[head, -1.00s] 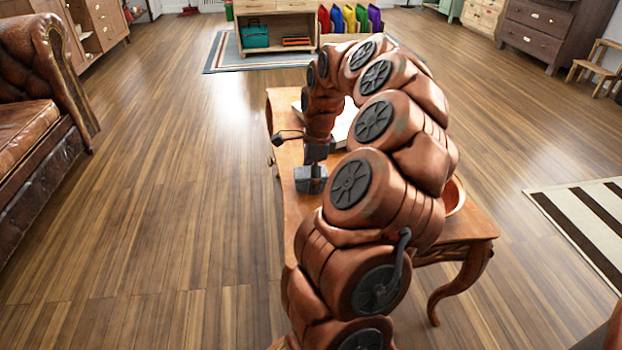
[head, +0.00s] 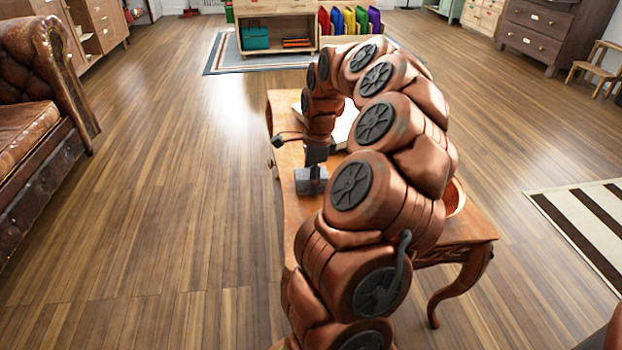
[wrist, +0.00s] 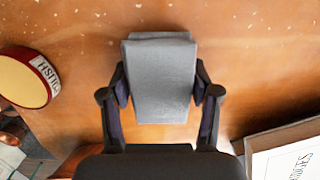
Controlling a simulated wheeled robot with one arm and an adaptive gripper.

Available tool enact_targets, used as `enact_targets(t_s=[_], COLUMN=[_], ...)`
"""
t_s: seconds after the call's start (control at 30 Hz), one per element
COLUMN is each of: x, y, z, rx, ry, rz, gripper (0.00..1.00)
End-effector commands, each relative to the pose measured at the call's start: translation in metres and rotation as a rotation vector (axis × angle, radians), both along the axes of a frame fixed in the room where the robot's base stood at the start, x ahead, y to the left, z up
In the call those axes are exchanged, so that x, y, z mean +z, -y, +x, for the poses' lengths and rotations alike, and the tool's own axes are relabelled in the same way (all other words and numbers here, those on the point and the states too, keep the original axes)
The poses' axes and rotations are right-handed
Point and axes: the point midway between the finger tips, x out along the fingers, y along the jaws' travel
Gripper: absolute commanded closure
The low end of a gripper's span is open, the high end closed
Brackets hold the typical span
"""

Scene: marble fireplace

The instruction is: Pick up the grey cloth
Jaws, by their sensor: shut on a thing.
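The grey cloth (wrist: 161,80) is a folded, flat-topped block in the middle of the wrist view. My gripper (wrist: 161,92) has one finger on each side of it, pressed against its edges. In the head view the cloth (head: 311,187) shows as a small grey block at the left side of the wooden table, and my gripper (head: 314,165) is right above it. From these views I cannot tell whether the cloth touches the table top.
The wooden table (head: 285,175) stands on a plank floor. A round tin (wrist: 25,78) lies left of the cloth, and a white book (wrist: 285,155) lies at lower right. A brown leather sofa (head: 40,90) stands at left.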

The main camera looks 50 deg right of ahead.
Motion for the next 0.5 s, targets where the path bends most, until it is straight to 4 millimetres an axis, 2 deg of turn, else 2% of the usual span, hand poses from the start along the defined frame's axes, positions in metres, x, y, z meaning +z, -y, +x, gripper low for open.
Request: enact_targets(t_s=[0.17,0.4,0.5], x=[0.013,0.044,0.041], y=[0.001,0.001,-0.002], z=[0.0,0.0,-0.007], rx=[-0.001,-0.002,-0.002], ry=[0.0,-0.001,-0.002], rz=[-0.001,-0.003,0.0], gripper=[0.71,0.71,0.71])
